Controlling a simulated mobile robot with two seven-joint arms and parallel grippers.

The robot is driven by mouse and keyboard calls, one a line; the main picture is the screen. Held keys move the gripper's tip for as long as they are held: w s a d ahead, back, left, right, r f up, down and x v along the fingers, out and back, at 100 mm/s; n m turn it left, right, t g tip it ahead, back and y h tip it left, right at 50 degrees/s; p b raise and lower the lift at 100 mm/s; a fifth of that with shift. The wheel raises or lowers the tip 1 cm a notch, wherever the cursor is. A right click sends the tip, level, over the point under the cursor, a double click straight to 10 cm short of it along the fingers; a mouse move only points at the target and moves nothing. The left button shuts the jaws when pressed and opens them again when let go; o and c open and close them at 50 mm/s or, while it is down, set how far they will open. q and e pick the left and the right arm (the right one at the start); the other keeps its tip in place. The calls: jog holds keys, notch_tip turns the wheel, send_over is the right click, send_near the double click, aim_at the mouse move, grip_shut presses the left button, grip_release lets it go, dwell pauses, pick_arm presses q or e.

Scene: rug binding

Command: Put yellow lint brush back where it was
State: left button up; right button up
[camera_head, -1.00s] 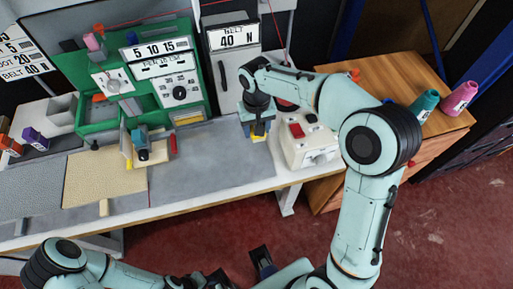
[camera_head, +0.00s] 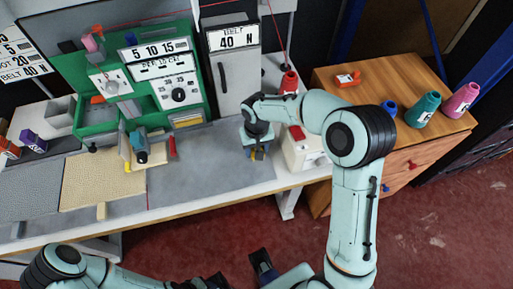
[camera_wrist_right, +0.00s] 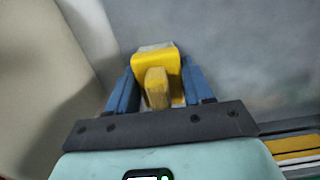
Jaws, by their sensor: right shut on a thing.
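The yellow lint brush (camera_wrist_right: 150,62) is between the blue fingers of my right gripper (camera_wrist_right: 158,84) in the right wrist view, its wooden handle pointing back toward the gripper. My right gripper (camera_head: 256,152) is shut on it. In the head view the gripper points down over the right end of the grey work mat (camera_head: 215,165), left of the white machine; little of the brush shows there. I cannot tell whether the brush touches the mat. My left arm (camera_head: 66,259) is at the bottom left; its fingers are not clearly shown.
The white machine (camera_head: 305,154) with a red top stands close to the right gripper. A red spool (camera_head: 289,82) stands behind it. A blue-grey tool (camera_head: 139,145) and a red tool (camera_head: 172,146) are left on the bench. The mat between them and the gripper is clear.

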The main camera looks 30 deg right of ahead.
jog(key=shift+f, duration=0.15)
jog(key=o, duration=1)
jog(key=shift+r, duration=0.4)
notch_tip(320, 180, up, 12)
jog(key=shift+f+p, duration=0.2)
jog(key=shift+p, duration=0.5)
